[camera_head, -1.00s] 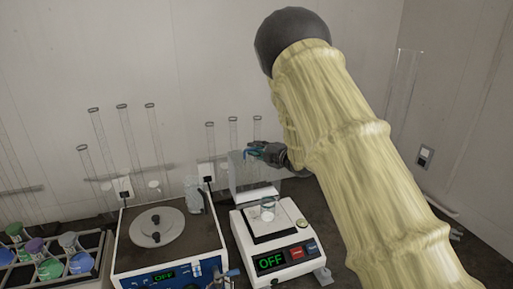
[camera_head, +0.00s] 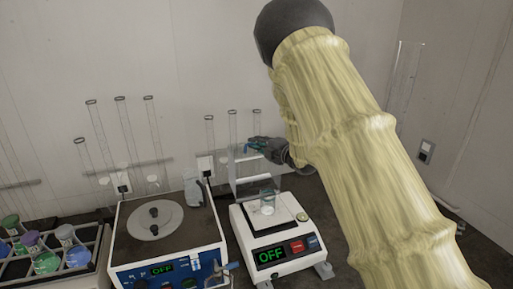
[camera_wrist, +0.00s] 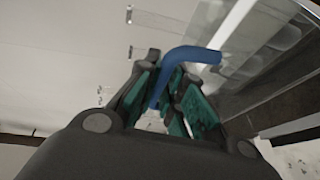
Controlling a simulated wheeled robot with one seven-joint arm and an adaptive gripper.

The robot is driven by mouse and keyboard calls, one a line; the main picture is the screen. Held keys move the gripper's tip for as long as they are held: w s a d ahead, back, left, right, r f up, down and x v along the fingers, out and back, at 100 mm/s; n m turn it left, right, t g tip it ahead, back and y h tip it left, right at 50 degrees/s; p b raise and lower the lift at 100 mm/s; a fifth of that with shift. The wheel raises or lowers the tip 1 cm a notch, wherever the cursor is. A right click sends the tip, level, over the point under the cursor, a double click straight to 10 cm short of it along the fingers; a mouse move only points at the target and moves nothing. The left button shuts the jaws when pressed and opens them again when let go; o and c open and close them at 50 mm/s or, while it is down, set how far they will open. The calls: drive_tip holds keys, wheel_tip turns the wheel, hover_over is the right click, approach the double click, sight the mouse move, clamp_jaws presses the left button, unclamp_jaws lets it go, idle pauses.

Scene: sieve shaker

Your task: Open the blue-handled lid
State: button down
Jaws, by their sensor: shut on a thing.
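The clear lid with its blue handle (camera_head: 247,148) is at the back of the white balance (camera_head: 268,250). My gripper (camera_head: 262,144) is at the handle, above the back of the balance. In the wrist view the blue handle (camera_wrist: 190,55) is a bent bar, and the green-padded fingers of my gripper (camera_wrist: 165,105) are shut on its lower end. The clear panel (camera_wrist: 260,45) shows to the right of the handle. The panel's edges are faint in the head view, so its exact tilt is hard to tell. A small glass beaker (camera_head: 267,204) stands on the balance pan.
A second device with a round plate (camera_head: 155,219) stands left of the balance. A rack of colored flasks (camera_head: 75,259) is at the far left. Tall glass cylinders (camera_head: 133,140) stand along the back wall. My arm covers the right side of the view.

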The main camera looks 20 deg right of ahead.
sight(260, 155)
drive_tip(key=shift+s+f+t+y+b, duration=0.15)
drive_tip(key=shift+s+t+b, duration=0.15)
drive_tip(key=shift+s+b, duration=0.5)
drive_tip(key=shift+s+f+t+y+b, duration=0.15)
drive_tip(key=shift+s+t+b, duration=0.25)
drive_tip(key=shift+b, duration=0.7)
drive_tip(key=shift+s+r+n, duration=0.25)
drive_tip(key=shift+s+n, duration=0.05)
drive_tip(key=c, duration=1.8)
unclamp_jaws()
drive_tip(key=v, duration=1.2)
